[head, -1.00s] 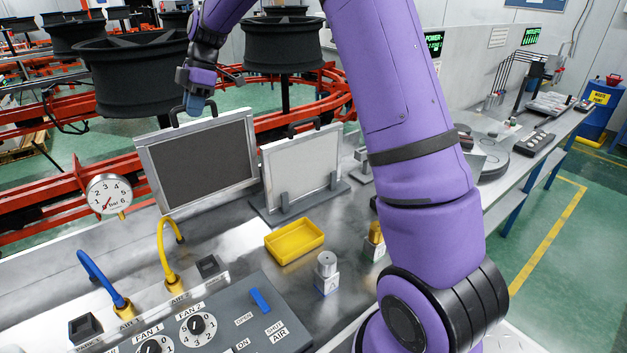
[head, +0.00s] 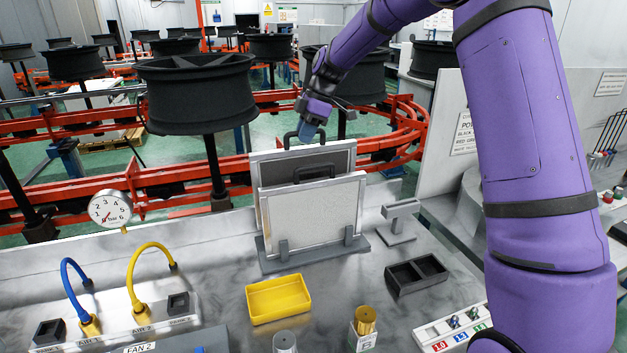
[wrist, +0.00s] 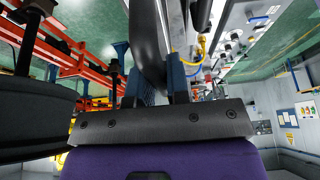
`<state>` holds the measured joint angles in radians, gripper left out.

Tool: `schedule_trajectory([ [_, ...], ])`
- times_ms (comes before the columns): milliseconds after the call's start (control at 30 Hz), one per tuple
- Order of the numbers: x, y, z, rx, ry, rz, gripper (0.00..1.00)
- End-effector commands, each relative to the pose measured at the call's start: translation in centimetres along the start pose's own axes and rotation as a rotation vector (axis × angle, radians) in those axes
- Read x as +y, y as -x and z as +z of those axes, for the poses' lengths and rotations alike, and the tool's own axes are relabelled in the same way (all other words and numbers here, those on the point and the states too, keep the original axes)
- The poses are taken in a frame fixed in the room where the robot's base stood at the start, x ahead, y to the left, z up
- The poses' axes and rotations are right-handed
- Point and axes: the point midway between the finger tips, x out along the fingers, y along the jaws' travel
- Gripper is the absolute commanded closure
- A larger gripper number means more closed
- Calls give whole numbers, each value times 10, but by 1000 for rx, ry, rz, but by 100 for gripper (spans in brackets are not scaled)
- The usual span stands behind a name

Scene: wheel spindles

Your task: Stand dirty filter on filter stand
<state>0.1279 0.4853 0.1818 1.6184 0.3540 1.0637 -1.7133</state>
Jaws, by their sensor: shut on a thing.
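The dirty filter (head: 335,158), a dark grey panel in a light frame, is upright behind a pale filter (head: 315,212). The pale filter stands upright in the filter stand (head: 356,246), a grey base with short uprights. My gripper (head: 305,138) is shut on the dirty filter's black handle; in the wrist view the handle (wrist: 147,45) passes between the blue fingers (wrist: 157,88). The pale filter hides the dirty filter's lower part, so I cannot tell whether its bottom edge touches the stand. The dirty filter's top sits higher and slightly left of the pale filter's.
A yellow tray (head: 278,299) lies in front of the stand. A grey T-shaped fixture (head: 398,222) and a black two-compartment box (head: 416,274) are to the right. A pressure gauge (head: 110,208) and hoses are to the left.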

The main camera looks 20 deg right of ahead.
Motion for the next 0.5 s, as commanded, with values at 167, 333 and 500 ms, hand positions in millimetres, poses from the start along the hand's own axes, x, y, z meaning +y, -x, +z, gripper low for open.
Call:
schedule_trajectory([
  [167,0,-22,8,0,0,-1,100],
  [333,0,-35,14,0,-1,-2,100],
  [500,0,-59,24,1,-1,-3,100],
])
